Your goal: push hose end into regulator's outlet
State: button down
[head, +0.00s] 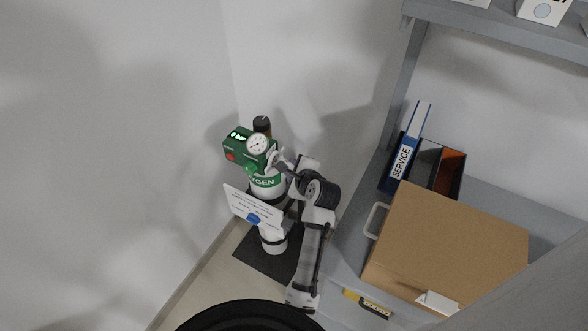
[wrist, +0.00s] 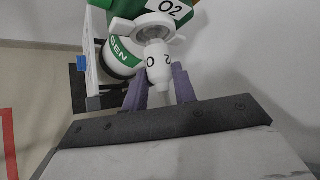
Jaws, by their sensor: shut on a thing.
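The green regulator (head: 243,146) sits on top of the white oxygen cylinder, with a round gauge (head: 258,145) on it. Its outlet (wrist: 153,30), a round grey socket with white lugs, faces my wrist camera below an O2 label. My gripper (wrist: 159,73) is shut on the white hose end (wrist: 157,62), with one purple-grey finger on each side. The hose end lies in line with the outlet, and its front overlaps the socket in the wrist view. I cannot tell how deep it sits. In the head view my gripper (head: 284,161) is beside the regulator, hiding the hose end.
The cylinder (head: 268,184) stands on a dark mat (head: 260,262) near the wall corner, with a white sign (head: 250,208) in front. At the right, a grey shelf (head: 349,262) holds a cardboard box (head: 445,246) and a blue SERVICE binder (head: 407,150).

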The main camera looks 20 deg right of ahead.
jog(key=shift+w+a+r, duration=0.15)
jog(key=shift+w+a, duration=0.3)
jog(key=shift+w, duration=0.05)
dwell(0.7)
jog(key=c, duration=1)
grip_release()
jog(key=shift+c, duration=0.2)
jog(key=shift+s, duration=0.15)
jog(key=shift+s, duration=0.25)
jog(key=b+v, duration=0.2)
jog(key=v, duration=1.1)
jog(key=shift+b, duration=0.3)
jog(key=shift+d+r, duration=0.1)
